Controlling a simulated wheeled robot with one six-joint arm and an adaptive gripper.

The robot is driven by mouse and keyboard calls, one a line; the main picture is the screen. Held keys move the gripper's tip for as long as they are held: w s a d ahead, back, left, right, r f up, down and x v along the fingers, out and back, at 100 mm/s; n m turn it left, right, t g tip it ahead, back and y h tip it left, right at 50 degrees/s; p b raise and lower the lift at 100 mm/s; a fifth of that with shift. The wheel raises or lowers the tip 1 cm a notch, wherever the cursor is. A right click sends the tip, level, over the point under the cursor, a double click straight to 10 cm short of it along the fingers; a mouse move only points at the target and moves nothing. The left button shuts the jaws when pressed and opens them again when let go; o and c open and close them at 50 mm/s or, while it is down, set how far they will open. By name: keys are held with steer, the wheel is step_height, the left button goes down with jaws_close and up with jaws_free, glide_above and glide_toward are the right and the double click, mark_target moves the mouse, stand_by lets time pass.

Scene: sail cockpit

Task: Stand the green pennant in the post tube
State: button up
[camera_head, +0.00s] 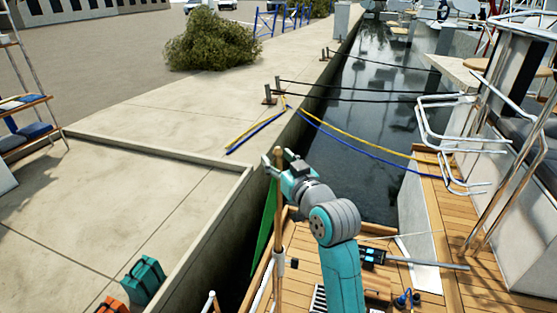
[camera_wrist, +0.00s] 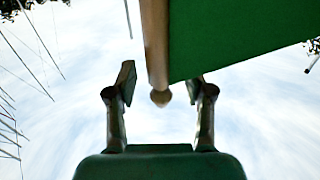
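The green pennant (camera_head: 264,232) is on a wooden staff (camera_head: 279,208) that stands about upright at the deck's left edge. In the head view its lower end appears to be in the pale post tube (camera_head: 279,267), but the exact seating is too small to tell. The pennant's cloth (camera_wrist: 235,35) hangs from the staff. In the wrist view the staff (camera_wrist: 155,40) ends in a round knob (camera_wrist: 160,97) in the gap between my fingers. My gripper (camera_wrist: 162,82) is open, with visible room on both sides; it is at the staff's top in the head view (camera_head: 278,162).
The wooden deck (camera_head: 300,255) carries a blue-black tool (camera_head: 373,256) and a grey bar. A concrete quay wall (camera_head: 220,215) runs along the left, with a teal case (camera_head: 142,280) and an orange case (camera_head: 112,306). Rails (camera_head: 440,130) stand at the right.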

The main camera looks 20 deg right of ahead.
steer(key=shift+s, duration=0.1)
steer(key=s+d, duration=0.2)
steer(key=s, duration=0.9)
steer(key=shift+s, duration=0.35)
stand_by(0.4)
